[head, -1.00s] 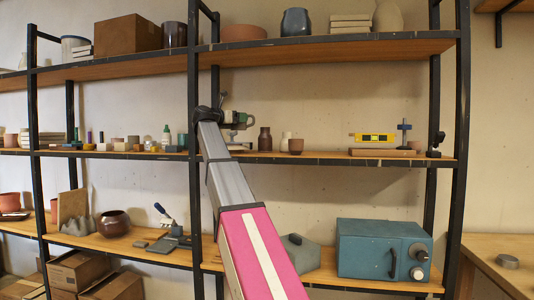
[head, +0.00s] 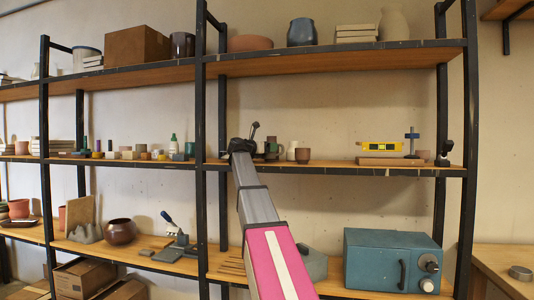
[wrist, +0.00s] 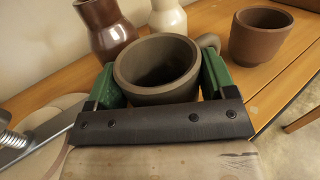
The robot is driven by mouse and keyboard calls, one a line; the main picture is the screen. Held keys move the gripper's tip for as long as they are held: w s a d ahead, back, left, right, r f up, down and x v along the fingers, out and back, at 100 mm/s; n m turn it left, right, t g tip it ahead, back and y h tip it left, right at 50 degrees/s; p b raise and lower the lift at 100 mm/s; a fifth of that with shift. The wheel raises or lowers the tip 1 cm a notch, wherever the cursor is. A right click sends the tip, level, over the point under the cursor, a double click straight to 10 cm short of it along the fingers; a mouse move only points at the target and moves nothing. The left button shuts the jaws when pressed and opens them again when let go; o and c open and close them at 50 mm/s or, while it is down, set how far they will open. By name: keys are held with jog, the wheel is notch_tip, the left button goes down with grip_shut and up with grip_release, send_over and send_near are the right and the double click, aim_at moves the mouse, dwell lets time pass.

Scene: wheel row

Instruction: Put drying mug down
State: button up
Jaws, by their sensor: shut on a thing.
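The mug (wrist: 150,92) is grey-brown and open at the top, with its handle (wrist: 208,42) showing to the right in the wrist view. My gripper (wrist: 163,82) is shut on it, with green pads on either side of its body. In the head view my gripper (head: 259,152) is at the middle shelf (head: 340,168), close to its left post. The mug is mostly hidden there by my arm and gripper. The mug's base is hidden in the wrist view, so I cannot tell whether it touches the shelf.
Just beyond the mug stand a dark brown vase (wrist: 106,28) and a cream vase (wrist: 168,17). A brown cup (wrist: 259,36) stands to the right, apart from the mug. In the head view, free shelf lies between the cup (head: 303,155) and the yellow level (head: 381,147).

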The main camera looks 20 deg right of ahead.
jog(key=shift+f, duration=0.95)
jog(key=shift+f, duration=0.15)
jog(key=o, duration=1)
jog(key=shift+a, duration=0.15)
jog(key=v, duration=1.1)
jog(key=shift+s+a, duration=0.25)
jog(key=shift+a, duration=0.1)
